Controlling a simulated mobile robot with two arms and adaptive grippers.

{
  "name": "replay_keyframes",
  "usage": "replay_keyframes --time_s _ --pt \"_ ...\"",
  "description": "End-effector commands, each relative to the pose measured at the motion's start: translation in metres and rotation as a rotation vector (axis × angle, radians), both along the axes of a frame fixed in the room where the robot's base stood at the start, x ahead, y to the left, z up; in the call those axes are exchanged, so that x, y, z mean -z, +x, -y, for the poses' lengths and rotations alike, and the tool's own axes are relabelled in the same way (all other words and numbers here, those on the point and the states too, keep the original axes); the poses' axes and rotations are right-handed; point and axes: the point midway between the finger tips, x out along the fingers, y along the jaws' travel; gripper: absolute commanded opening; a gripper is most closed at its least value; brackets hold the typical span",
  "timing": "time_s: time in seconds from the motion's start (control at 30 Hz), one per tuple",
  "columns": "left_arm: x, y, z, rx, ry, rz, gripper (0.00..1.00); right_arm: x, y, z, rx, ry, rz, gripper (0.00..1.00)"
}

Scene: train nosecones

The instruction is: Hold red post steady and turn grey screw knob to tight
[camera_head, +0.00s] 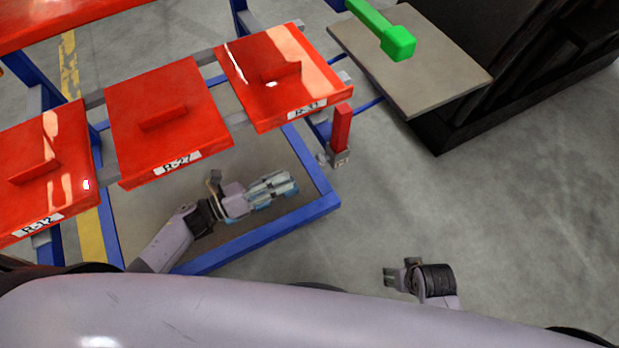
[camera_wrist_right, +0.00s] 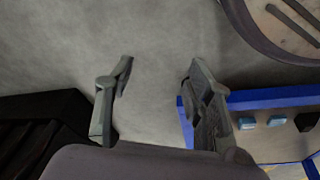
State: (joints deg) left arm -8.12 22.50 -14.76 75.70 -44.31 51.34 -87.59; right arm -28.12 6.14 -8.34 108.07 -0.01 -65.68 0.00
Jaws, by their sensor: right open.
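A small grey clamp block (camera_head: 340,158) sits at the post's foot. I cannot clearly make out the screw knob on it. My left gripper (camera_head: 284,186) is left of and nearer than the post, apart from it, over the frame's opening. Whether its fingers are apart is unclear. My right gripper (camera_head: 389,277) is low and right of the frame, away from the post. In the right wrist view its fingers (camera_wrist_right: 160,72) are spread with bare floor between them.
Three red panels (camera_head: 165,95) lie on the blue frame (camera_head: 322,205). A grey board (camera_head: 440,70) carries a green handled thing (camera_head: 398,42) at the upper right, by a black structure (camera_head: 470,125). The floor right of the frame is clear.

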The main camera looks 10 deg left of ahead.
Motion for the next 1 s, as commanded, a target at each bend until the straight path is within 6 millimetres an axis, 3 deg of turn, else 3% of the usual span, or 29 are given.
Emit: replay_keyframes --time_s 0.2,0.37,0.47,0.6,0.8,1.0 --pt "-0.001 0.0 0.0 0.001 0.001 0.003 0.33 -0.003 0.006 0.004 -0.031 -0.022 0.03 0.48" --pt "-0.001 0.0 0.0 -0.001 0.001 0.0 0.33 -0.021 0.042 0.022 -0.23 -0.171 0.199 0.48" --pt "-0.001 0.0 0.0 -0.001 0.0 0.0 0.33 -0.047 0.077 0.036 -0.451 -0.357 0.362 0.48" --pt "0.0 0.0 0.0 -0.002 0.0 -0.001 0.33 -0.098 0.121 0.041 -0.808 -0.692 0.576 0.48" --pt "0.0 0.0 0.0 -0.002 0.0 -0.001 0.33 -0.175 0.154 0.014 -1.314 -1.253 0.803 0.48" --pt "0.0 0.0 0.0 -0.002 -0.001 -0.002 0.33 -0.229 0.151 -0.041 -1.751 -1.859 0.943 0.48"
